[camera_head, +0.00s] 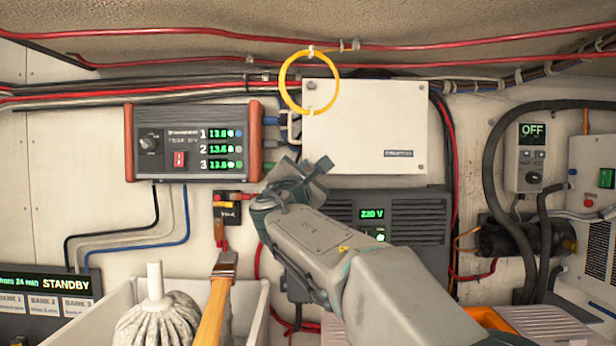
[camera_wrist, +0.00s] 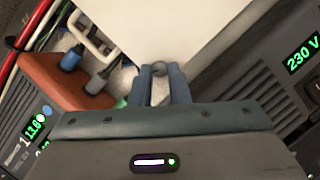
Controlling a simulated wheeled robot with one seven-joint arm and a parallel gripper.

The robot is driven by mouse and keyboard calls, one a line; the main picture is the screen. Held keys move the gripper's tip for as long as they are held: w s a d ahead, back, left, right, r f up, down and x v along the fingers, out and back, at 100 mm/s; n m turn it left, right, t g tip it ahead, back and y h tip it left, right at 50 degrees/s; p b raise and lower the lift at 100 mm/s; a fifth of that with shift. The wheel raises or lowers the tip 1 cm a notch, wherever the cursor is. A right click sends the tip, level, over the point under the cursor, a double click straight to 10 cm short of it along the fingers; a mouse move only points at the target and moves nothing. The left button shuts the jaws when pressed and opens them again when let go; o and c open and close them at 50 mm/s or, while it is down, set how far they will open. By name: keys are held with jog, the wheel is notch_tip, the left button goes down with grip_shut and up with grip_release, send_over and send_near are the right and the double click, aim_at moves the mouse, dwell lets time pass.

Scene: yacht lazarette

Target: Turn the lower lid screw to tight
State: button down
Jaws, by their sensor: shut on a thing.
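The white box (camera_head: 365,125) is on the wall, with its pale lid also in the wrist view (camera_wrist: 200,30). The upper lid screw (camera_head: 311,86) sits at the lid's top left corner, inside a hanging yellow ring (camera_head: 337,90). My gripper (camera_head: 303,172) is at the lid's lower left corner and hides that corner in the head view. In the wrist view its two blue fingers (camera_wrist: 160,86) are shut on the small grey lower lid screw (camera_wrist: 158,69). The screw's exact turn cannot be read.
A power unit (camera_head: 193,143) with red-brown ends and cable plugs is close at left. A dark grey unit (camera_head: 425,222) with a green voltage display sits under the box. A white bin (camera_head: 95,325) holds a mop (camera_head: 158,318) and a wooden-handled brush (camera_head: 217,295).

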jog(key=m, duration=0.2)
jog(key=m+g+h, duration=0.1)
jog(key=m, duration=0.2)
jog(key=m+g, duration=0.1)
jog(key=m, duration=0.1)
jog(key=shift+a+r+m+p, duration=0.2)
jog(key=shift+r+m+p, duration=0.1)
jog(key=shift+r+p, duration=0.05)
jog(key=m+g+p, duration=0.1)
jog(key=m+g, duration=0.1)
jog(key=m, duration=0.2)
jog(key=shift+r, duration=0.2)
jog(key=shift+m+g+p, duration=0.4)
jog(key=shift+m+p, duration=0.15)
jog(key=shift+m, duration=0.45)
jog(key=c, duration=1.4)
grip_release()
jog(key=shift+o, duration=0.2)
jog(key=shift+s+y, duration=0.1)
jog(key=shift+y, duration=0.2)
jog(key=b+v, duration=0.3)
jog(key=v, duration=1)
jog(key=shift+s+a+b, duration=0.2)
jog(key=shift+s+b, duration=0.05)
jog(key=shift+b, duration=0.05)
